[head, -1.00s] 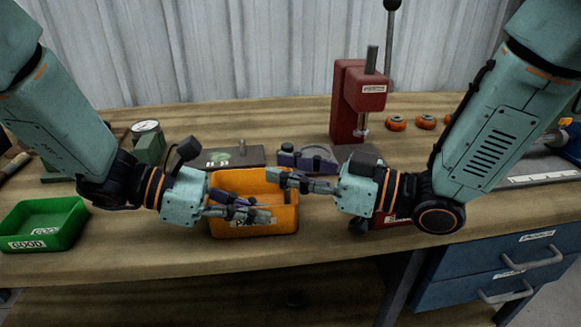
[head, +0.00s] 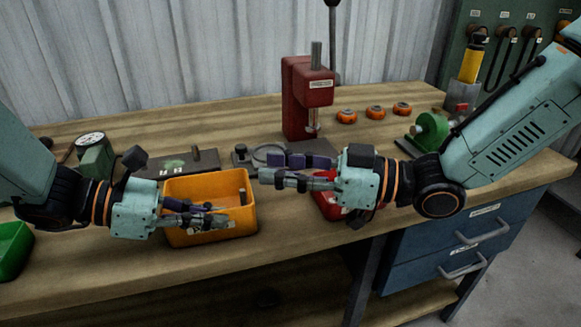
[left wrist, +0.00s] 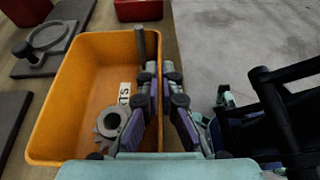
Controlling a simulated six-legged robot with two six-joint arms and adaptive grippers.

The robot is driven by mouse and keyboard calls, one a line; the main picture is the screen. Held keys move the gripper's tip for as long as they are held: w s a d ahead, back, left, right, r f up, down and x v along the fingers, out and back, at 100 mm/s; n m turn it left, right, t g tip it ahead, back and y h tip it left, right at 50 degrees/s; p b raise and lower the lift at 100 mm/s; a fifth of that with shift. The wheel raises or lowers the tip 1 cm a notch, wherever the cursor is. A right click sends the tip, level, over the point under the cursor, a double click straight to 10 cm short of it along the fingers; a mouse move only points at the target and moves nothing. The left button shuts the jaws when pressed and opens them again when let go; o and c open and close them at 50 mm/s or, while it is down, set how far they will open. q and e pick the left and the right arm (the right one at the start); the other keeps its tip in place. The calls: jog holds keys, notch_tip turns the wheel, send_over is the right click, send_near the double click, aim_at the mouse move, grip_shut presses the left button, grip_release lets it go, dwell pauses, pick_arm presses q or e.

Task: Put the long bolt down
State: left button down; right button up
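A grey cylindrical bolt (head: 243,196) stands roughly upright inside the orange bin (head: 170,188), near its right end. It also shows in the left wrist view (left wrist: 140,46), at the bin's far corner. My left gripper (head: 222,215) is over the bin's front side, its fingers apart with a narrow gap and nothing seen between them. The left wrist view shows both fingers near the bin's wall. My right gripper (head: 275,168) is right of the bin, above the bench. Its fingers look apart, and I see nothing held. A toothed grey part (left wrist: 112,123) lies in the bin.
A red press (head: 308,98) stands behind, with orange rings (head: 374,112) to its right. A red bin (head: 328,207) is partly hidden under my right gripper. A green bin (head: 12,248) is at far left. A dial gauge (head: 92,145) stands behind my left arm.

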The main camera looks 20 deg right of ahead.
jog(key=shift+s+d, duration=0.25)
jog(key=shift+d, duration=0.25)
pick_arm(q)
jog(key=c, duration=1.4)
grip_release()
jog(key=shift+c, duration=0.2)
